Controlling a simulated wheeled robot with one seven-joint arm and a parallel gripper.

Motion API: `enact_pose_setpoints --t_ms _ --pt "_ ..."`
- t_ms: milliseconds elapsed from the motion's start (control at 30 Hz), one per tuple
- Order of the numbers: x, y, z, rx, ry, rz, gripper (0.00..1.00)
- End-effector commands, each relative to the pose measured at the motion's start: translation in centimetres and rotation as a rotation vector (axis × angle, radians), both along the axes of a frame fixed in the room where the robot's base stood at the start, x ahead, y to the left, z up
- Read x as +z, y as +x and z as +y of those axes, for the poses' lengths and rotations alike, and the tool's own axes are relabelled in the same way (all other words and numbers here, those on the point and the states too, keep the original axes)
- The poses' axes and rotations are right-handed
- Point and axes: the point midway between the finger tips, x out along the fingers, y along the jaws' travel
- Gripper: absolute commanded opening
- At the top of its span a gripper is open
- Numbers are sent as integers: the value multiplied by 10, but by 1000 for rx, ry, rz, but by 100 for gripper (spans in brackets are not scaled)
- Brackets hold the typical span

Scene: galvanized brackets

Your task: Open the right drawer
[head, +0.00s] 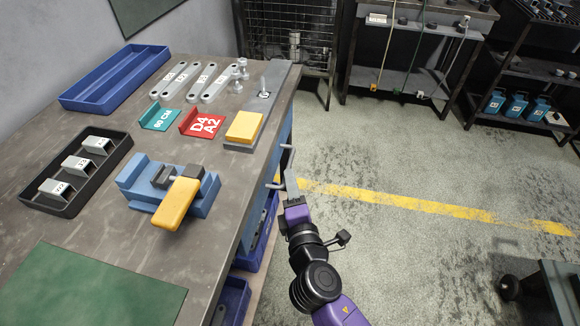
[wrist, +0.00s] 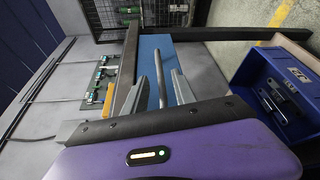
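The drawer has a blue front (head: 285,128) under the right edge of the workbench, and it looks closed. Its bar handle (head: 286,148) sticks out from the front on two posts. In the wrist view the handle (wrist: 161,85) stands between the two grey fingers of my gripper (wrist: 157,76), with a gap on each side. The blue front (wrist: 152,43) shows beyond them. In the head view my gripper (head: 292,182) is at the handle from the right, and its fingers partly hide the bar.
The workbench top (head: 120,225) holds a blue vise (head: 205,207) with a yellow part, a black tray (head: 70,208) and several brackets. A blue bin (wrist: 285,95) sits lower, beside the drawer. The floor (head: 400,160) right of the bench is clear.

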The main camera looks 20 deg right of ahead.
Motion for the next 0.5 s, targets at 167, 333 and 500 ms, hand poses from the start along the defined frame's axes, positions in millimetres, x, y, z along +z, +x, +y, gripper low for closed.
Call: enact_pose_setpoints --t_ms 167,333,500 --pt "-1 28 -7 -1 3 -2 32" --pt "-3 50 -13 -1 4 -1 32" --pt "-5 61 -16 0 4 -1 32"
